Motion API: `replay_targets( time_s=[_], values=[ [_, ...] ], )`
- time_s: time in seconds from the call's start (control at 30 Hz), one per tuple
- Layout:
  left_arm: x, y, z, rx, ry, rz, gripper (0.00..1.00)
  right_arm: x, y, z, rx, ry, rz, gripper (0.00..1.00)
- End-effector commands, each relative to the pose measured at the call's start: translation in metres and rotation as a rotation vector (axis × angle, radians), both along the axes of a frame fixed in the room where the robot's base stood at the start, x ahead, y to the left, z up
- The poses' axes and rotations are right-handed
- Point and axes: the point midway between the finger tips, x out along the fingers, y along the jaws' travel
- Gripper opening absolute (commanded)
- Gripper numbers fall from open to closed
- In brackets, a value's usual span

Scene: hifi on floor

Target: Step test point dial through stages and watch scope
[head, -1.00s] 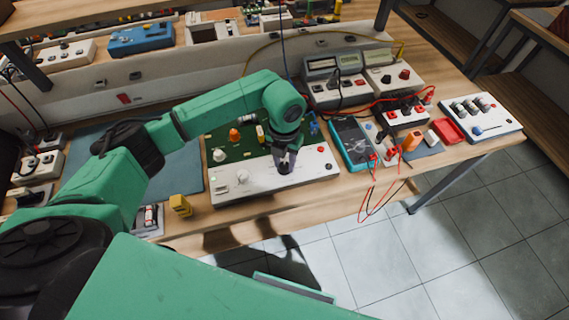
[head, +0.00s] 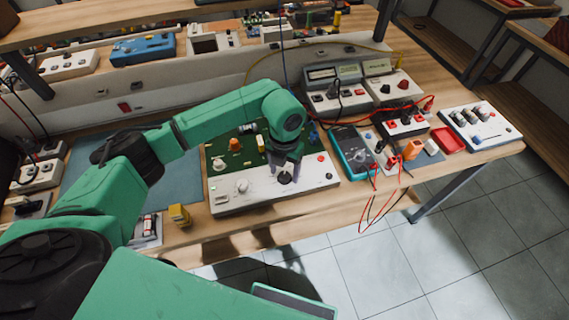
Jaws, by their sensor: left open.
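A white control panel (head: 225,202) lies near the front edge of the bench, in front of a green circuit board (head: 228,160). It has a white knob (head: 242,185) on the left, a dark dial (head: 284,177) right of centre and a red button (head: 320,158) at the right. My left gripper (head: 284,171) points down at the dark dial with its fingers apart around or just above it. I cannot tell whether they touch it. A device with small grey displays (head: 333,74), perhaps the scope, stands behind to the right. My right gripper is not in view.
A blue multimeter (head: 352,150) with red leads hanging over the bench edge lies right of the panel. A red tray (head: 447,139) and a white box with several knobs (head: 480,125) lie further right. A yellow block (head: 179,214) sits left of the panel.

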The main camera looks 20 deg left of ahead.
Motion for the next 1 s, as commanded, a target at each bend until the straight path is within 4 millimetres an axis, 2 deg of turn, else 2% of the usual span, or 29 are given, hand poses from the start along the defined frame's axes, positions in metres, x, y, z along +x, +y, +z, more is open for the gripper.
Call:
replay_targets(
  time_s=[0.17,0.5,0.6,0.73,1.0],
  values=[
    [0.001,0.000,0.021,-0.001,-0.006,0.000,0.68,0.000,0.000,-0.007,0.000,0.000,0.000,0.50],
    [0.001,0.000,0.115,-0.001,-0.008,0.000,0.68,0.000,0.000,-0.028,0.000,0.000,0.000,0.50],
    [0.001,0.000,0.133,0.000,-0.005,0.001,0.68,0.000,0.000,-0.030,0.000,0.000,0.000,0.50],
    [0.000,0.000,0.144,0.000,-0.002,0.000,0.68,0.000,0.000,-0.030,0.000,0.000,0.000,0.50],
    [0.000,0.000,0.145,0.000,-0.002,0.000,0.68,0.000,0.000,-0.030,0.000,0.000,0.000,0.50]
  ],
)
